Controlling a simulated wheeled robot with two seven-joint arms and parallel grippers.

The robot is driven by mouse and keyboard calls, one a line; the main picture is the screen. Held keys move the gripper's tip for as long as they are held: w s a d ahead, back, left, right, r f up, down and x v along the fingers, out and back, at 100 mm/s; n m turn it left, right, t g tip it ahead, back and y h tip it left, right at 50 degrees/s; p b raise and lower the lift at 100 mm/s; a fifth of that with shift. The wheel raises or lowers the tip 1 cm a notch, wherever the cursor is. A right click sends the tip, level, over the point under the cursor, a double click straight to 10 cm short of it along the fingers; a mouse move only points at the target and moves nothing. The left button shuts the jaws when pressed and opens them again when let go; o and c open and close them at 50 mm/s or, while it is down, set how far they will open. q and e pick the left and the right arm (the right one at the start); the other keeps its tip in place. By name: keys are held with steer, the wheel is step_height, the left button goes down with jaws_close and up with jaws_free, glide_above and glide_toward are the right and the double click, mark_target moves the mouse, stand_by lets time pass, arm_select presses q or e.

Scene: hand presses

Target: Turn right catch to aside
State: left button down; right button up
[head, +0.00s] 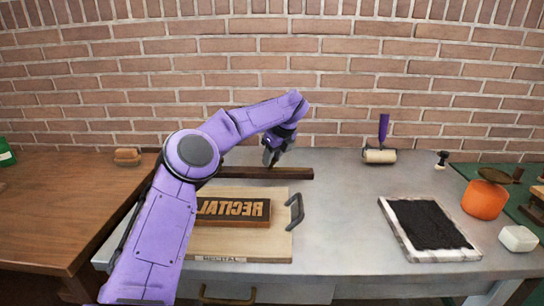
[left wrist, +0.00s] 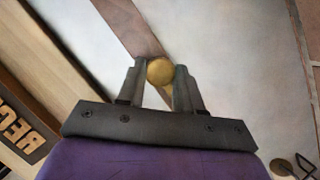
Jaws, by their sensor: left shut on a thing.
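My left gripper (head: 271,158) reaches over the back of the grey press table, at the dark brown bar (head: 235,172) behind the wooden board. In the left wrist view its two fingers (left wrist: 160,82) are closed on a round brass knob (left wrist: 160,71). The knob lies at the brown bar (left wrist: 133,25), which runs away behind it. I cannot tell whether this knob is the right catch; no other catch shows clearly. The fingers hide part of the knob and what it is fixed to. My right gripper is not in view.
A wooden board (head: 283,235) with a RECITAL type block (head: 258,211) and a dark handle (head: 295,211) lies in front of the bar. To the right are a brayer (head: 380,156), a black ink slab (head: 432,225) and an orange pot (head: 484,200). The table between is clear.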

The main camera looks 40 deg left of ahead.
arm_select(q)
steer(key=shift+r, duration=0.1)
steer(key=c, duration=0.8)
jaws_free()
steer(key=shift+o, duration=0.2)
steer(key=p+v, duration=0.1)
steer(key=v, duration=0.9)
steer(key=shift+r, duration=0.25)
steer(key=shift+d, duration=0.1)
